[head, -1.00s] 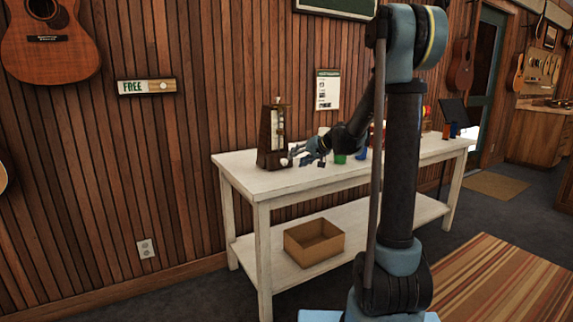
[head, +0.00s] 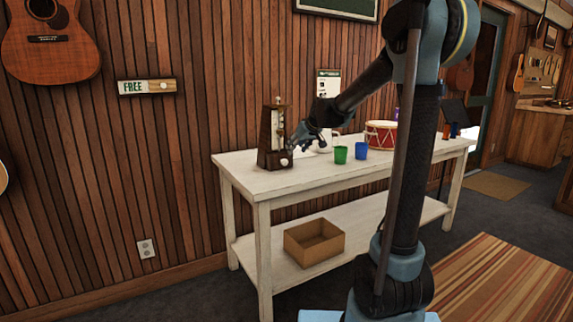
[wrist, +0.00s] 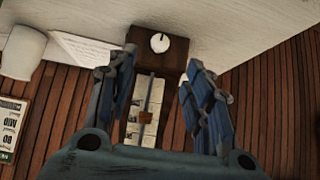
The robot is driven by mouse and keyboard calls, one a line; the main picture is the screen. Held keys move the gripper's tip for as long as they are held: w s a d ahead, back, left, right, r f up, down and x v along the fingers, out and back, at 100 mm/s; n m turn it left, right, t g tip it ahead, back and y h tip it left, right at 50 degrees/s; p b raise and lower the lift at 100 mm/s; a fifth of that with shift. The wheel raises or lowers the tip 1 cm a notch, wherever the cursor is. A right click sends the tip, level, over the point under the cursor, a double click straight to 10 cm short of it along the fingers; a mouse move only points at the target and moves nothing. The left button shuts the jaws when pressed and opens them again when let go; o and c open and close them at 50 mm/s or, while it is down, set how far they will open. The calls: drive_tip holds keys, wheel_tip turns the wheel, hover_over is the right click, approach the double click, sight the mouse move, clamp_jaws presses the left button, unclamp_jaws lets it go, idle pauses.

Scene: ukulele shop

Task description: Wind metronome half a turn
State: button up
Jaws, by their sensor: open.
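The metronome (head: 271,137) is a dark wooden case standing upright near the left end of the white table. It has a pale front strip and a round white knob (head: 284,162) low on its side. In the wrist view the metronome (wrist: 172,52) appears upside down, with its white knob (wrist: 160,43) beyond the fingers. My gripper (head: 298,144) is just right of the metronome and above the knob. In the wrist view my gripper (wrist: 160,85) is open, with the metronome's front showing between its fingers. I see no contact with the knob.
A white mug (wrist: 22,52) and a paper sheet (wrist: 90,50) lie near my gripper. A cardboard box (head: 314,243) sits on the lower shelf.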

sight(285, 162)
drive_tip(key=x, duration=1.3)
drive_tip(key=c, duration=1)
